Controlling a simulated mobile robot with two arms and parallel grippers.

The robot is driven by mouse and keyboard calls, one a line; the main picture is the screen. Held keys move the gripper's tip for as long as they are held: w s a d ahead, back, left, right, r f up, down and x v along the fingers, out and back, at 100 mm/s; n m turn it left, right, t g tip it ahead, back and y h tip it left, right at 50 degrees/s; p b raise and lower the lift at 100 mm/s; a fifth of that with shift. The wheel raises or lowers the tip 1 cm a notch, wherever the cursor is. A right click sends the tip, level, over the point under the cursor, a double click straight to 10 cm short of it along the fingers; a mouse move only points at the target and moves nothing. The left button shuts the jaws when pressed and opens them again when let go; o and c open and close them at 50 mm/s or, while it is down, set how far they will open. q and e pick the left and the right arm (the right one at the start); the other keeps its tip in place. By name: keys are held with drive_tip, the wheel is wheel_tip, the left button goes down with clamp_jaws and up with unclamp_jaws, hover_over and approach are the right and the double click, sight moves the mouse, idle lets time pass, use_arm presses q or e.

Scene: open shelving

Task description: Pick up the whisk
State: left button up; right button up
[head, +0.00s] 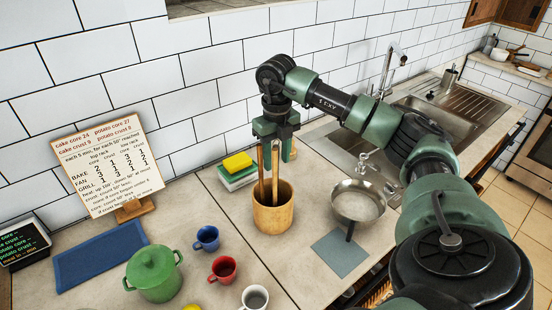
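A round wooden utensil pot (273,215) stands on the counter, with two long handles (275,172) rising upright out of it. No whisk head shows; the lower ends are hidden in the pot, so I cannot tell which handle is the whisk's. My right gripper (278,147) is over the pot, pointing down at the tops of the handles. Its fingers look apart, with a handle top between or just in front of them; contact is not clear. My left gripper is not in view.
A yellow sponge on a green and white block (238,180) is just left of the handles. A pan (358,203) stands to the right by the sink (440,105). A green pot (153,273), mugs (222,269) and a recipe board (108,165) are left.

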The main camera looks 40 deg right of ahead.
clamp_jaws()
drive_tip(key=shift+r, duration=0.1)
wheel_tip(320, 180, up, 9)
drive_tip(key=shift+w+f+b, duration=0.1)
drive_tip(key=shift+f+b, duration=0.1)
drive_tip(key=shift+b, duration=0.35)
wheel_tip(320, 180, up, 19)
drive_tip(key=p, duration=0.7)
drive_tip(key=shift+r, duration=0.15)
